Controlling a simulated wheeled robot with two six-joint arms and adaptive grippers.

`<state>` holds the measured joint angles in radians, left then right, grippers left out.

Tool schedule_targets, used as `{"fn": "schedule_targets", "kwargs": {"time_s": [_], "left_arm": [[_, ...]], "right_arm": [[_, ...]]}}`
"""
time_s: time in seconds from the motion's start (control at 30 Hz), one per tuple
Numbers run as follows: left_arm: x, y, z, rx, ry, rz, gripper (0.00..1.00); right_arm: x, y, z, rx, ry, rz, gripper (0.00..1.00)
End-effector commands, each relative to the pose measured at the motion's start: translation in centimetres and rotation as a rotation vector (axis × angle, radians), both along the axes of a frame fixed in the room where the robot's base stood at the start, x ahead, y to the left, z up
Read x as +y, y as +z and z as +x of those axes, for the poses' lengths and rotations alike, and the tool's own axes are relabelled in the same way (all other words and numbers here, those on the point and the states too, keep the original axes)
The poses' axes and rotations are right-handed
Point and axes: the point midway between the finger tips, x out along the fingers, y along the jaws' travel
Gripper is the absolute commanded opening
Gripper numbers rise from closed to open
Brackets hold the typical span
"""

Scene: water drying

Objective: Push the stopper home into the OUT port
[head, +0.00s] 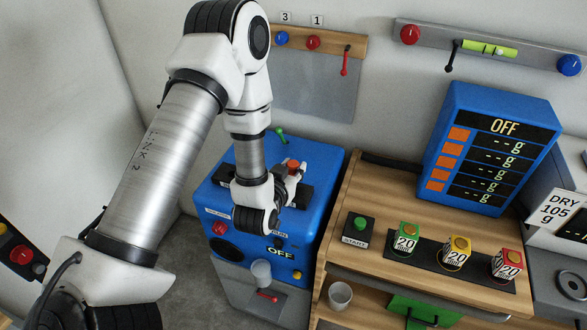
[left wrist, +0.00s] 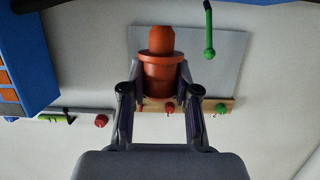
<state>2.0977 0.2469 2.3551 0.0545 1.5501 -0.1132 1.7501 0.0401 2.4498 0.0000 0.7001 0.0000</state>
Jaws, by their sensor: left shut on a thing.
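My left gripper (head: 289,180) hangs over the top of the blue machine (head: 232,187) in the head view. It is shut on the orange-red stopper (head: 293,166), whose top shows between the fingers. In the left wrist view my gripper (left wrist: 161,85) grips the sides of the stopper (left wrist: 161,62), a stepped round plug. No opening marked OUT can be read; the machine's top there is partly hidden by my arm and gripper. I cannot tell whether the stopper touches a port. My right gripper is not in view.
A green lever (head: 280,134) rises behind my gripper. Grey floor lies to the left.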

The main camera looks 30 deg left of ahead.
Motion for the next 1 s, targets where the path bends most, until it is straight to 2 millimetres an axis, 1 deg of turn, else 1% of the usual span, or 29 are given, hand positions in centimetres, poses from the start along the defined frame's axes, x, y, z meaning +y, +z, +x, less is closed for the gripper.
{"fn": "schedule_targets", "kwargs": {"time_s": [0.37,0.53,1.0], "left_arm": [[0.0,-2.7,0.0,-0.002,0.0,0.0,0.01],[0.0,-2.2,0.0,-0.002,0.0,0.0,0.01],[0.0,-2.3,-0.1,-0.001,0.0,0.0,0.01]], "right_arm": [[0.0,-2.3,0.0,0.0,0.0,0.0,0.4],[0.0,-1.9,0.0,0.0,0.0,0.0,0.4],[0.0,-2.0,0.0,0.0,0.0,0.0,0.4]]}}
